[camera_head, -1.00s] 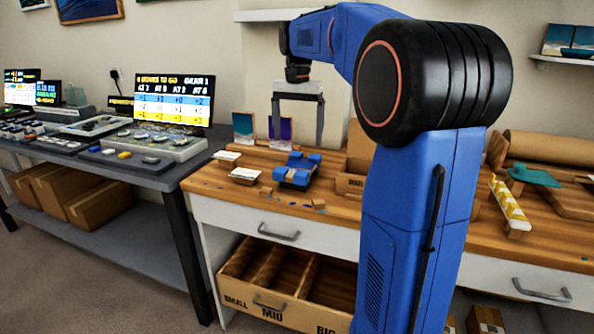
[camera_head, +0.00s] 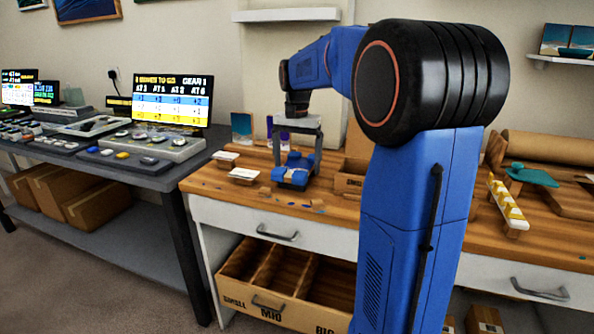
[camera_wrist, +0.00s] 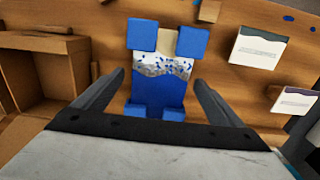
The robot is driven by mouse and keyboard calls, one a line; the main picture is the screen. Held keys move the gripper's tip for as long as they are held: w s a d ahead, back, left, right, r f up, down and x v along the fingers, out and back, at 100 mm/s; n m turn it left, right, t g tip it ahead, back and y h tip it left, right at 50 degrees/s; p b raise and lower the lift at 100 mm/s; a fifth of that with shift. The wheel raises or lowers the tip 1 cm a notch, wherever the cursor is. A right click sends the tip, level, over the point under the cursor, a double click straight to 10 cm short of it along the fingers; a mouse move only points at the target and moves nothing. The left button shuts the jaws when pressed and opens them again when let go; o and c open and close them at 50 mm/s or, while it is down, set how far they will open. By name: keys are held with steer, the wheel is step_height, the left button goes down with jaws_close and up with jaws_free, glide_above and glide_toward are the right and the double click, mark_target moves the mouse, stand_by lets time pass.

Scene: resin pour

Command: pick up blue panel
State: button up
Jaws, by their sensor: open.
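The blue panel (camera_head: 296,174) lies on the wooden bench top, with blue blocks at its corners. In the wrist view the panel (camera_wrist: 158,92) shows a blue lower part, a white band with blue speckles and a beige far end. My gripper (camera_head: 297,168) is open above the panel, pointing down. In the wrist view one finger of my gripper (camera_wrist: 158,95) is on each side of the panel, with a gap on both sides. The fingertips' exact height relative to the panel is hard to tell.
Two small white-topped blocks (camera_head: 243,174) sit left of the panel. A cardboard box (camera_head: 351,176) stands close on the right, also at left in the wrist view (camera_wrist: 40,75). A small picture panel (camera_head: 242,128) leans on the wall behind. An open drawer (camera_head: 262,282) hangs below.

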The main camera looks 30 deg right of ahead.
steer(key=c, duration=1.1)
steer(key=shift+o, duration=0.2)
